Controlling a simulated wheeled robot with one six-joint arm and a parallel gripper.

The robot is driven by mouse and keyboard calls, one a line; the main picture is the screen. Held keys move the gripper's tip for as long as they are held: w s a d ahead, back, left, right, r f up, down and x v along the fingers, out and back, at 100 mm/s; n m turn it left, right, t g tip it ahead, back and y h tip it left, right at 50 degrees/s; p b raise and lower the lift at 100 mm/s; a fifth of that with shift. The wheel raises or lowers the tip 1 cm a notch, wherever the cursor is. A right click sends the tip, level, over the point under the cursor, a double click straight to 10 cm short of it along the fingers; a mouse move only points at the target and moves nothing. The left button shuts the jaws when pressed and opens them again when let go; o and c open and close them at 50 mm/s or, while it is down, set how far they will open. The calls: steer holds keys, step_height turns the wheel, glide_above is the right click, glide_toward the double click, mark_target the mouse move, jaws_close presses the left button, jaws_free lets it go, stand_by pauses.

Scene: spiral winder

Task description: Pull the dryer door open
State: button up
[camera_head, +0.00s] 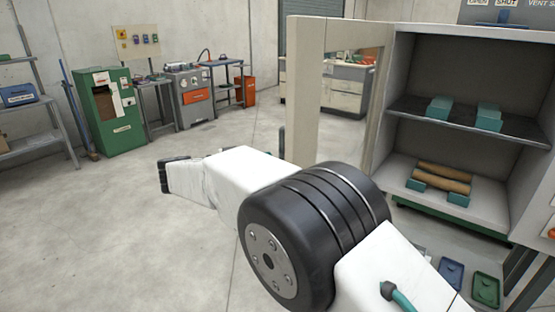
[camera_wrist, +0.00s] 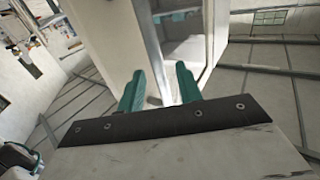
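The dryer (camera_head: 400,172) is the pale cabinet at the right of the head view, with its inside showing. Its door (camera_head: 304,100) stands swung out to the left, a pale frame around a window. My gripper (camera_wrist: 160,87) shows in the wrist view as two teal fingers spread apart. A pale upright panel and its edge lie between and beyond the fingers; I cannot tell whether they touch it. In the head view my arm hides most of the gripper and the lower door. The door's handle cannot be made out.
Inside the dryer, teal blocks (camera_head: 439,107) stand on the upper shelf and brown rolls (camera_head: 440,178) lie on teal supports below. Trays (camera_head: 486,289) are low at the right. A green cabinet (camera_head: 118,113) and benches line the back wall. The floor at left is clear.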

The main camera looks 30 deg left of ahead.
mark_target(281, 159)
steer(key=shift+v, duration=1.4)
steer(key=shift+x, duration=3.75)
